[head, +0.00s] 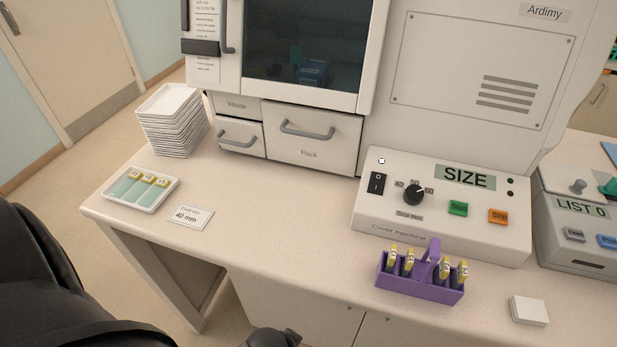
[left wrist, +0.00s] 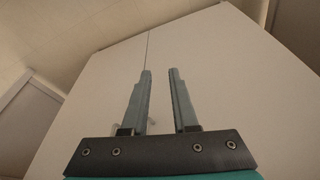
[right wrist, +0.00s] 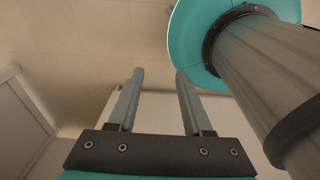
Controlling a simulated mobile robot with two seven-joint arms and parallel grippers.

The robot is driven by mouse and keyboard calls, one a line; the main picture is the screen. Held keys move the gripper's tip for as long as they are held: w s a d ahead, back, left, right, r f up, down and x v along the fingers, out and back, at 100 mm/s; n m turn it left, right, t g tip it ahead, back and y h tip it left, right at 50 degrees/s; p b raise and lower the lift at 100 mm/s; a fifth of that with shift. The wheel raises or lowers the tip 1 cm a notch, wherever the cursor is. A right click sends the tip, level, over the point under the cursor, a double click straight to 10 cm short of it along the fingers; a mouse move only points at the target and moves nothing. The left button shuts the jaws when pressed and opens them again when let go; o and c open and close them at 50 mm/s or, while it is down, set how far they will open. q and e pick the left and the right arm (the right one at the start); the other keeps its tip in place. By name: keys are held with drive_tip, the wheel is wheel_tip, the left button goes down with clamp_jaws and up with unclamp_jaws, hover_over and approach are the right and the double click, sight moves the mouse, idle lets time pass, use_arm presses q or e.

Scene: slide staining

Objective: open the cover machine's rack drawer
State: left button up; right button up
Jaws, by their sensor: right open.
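The cover machine (head: 460,50) stands at the back of the counter. Its rack drawer (head: 335,160), labelled Rack, is closed, flush with the front below the dark window. The drawer's grey bar handle (head: 307,130) is clear, with nothing touching it. My left gripper (left wrist: 160,72) shows in its wrist view, open and empty, facing pale cabinet panels. My right gripper (right wrist: 159,72) is open and empty in its wrist view, over tiled floor. Neither gripper shows in the head view, so both are away from the drawer.
A smaller Waste drawer (head: 238,147) is left of the rack drawer. A tray stack (head: 172,120), a tray with slides (head: 143,188) and a 40 mm card (head: 190,217) sit left. The control panel (head: 440,215) and purple slide rack (head: 419,285) stand right. Counter before the drawer is clear.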

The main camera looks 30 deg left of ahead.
use_arm(q)
drive_tip(key=w+r+n+t+p, duration=0.1)
drive_tip(key=w+r+p, duration=0.15)
drive_tip(key=r, duration=0.95)
drive_tip(key=w+r+n+t+p, duration=0.15)
drive_tip(key=r+p, duration=0.25)
drive_tip(key=r, duration=0.8)
drive_tip(key=n+t+y, duration=0.4)
drive_tip(key=n+t, duration=0.6)
drive_tip(key=n, duration=0.9)
approach(306, 136)
drive_tip(key=shift+g, duration=0.25)
drive_tip(key=x, duration=1)
drive_tip(key=shift+w+r, duration=0.2)
drive_tip(key=shift+w, duration=0.1)
drive_tip(key=shift+c, duration=0.3)
clamp_jaws()
